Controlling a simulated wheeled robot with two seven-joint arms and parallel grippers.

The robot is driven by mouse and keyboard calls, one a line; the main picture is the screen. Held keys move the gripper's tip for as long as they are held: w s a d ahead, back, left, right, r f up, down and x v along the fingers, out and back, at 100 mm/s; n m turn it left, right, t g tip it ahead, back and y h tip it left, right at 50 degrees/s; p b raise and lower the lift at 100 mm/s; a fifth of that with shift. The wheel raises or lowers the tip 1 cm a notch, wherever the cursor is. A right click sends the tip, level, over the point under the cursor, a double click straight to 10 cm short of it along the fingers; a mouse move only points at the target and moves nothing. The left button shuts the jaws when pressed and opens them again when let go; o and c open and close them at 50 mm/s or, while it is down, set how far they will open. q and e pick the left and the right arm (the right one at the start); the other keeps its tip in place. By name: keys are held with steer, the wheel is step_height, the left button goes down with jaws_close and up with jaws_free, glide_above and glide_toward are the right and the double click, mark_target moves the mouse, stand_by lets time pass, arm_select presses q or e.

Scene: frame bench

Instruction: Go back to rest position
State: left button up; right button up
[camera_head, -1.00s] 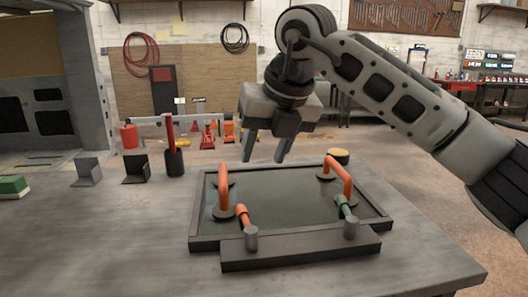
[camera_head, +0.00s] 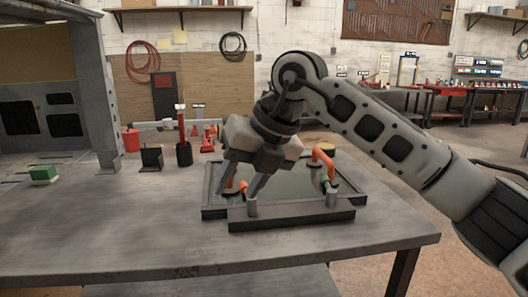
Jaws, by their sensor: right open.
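My right gripper (camera_head: 238,188) is open, its two fingers pointing down over the left part of the dark framed panel (camera_head: 290,219) on the bench. Nothing shows between the fingers. An orange-and-grey peg (camera_head: 245,190) at the frame's front left is partly behind the fingers; I cannot tell whether they touch it. An orange handle (camera_head: 323,158) stands clear at the right of the panel, beside a green-and-grey peg (camera_head: 331,196). The left handle is mostly hidden by the gripper. My left gripper is not in view.
The grey bench top (camera_head: 120,225) is clear at the front left. A green block (camera_head: 43,174), a dark bracket (camera_head: 152,158) and a black holder with a red-handled tool (camera_head: 183,152) stand left of the panel. A grey cabinet frame (camera_head: 95,90) rises at the far left.

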steer(key=s+a+f+g+y+p, duration=0.1)
steer(key=s+a+f+g+y, duration=0.1)
steer(key=s+a+g+y, duration=0.6)
steer(key=w+d+f+m+t+h+p, duration=0.1)
steer(key=d+f+m+t, duration=0.55)
steer(key=m+t, duration=0.7)
steer(key=w+d+f+m+t+h+p, duration=0.1)
steer(key=w+d+f+m+t+p, duration=0.15)
steer(key=d+m+t, duration=1.05)
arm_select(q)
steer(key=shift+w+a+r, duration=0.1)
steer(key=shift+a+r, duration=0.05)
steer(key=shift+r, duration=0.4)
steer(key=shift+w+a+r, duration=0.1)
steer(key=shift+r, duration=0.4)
arm_select(e)
steer(key=s+d+f+m+g+h, duration=0.3)
steer(key=s+f+m+g, duration=0.2)
steer(key=s+f, duration=0.3)
steer(key=s+d+f+m+g+h, duration=0.3)
steer(key=s+f+m, duration=0.3)
steer(key=f, duration=0.7)
steer(key=shift+s+g+h, duration=0.8)
steer(key=shift+s+g, duration=0.05)
steer(key=shift+s, duration=0.05)
steer(key=shift+m, duration=0.25)
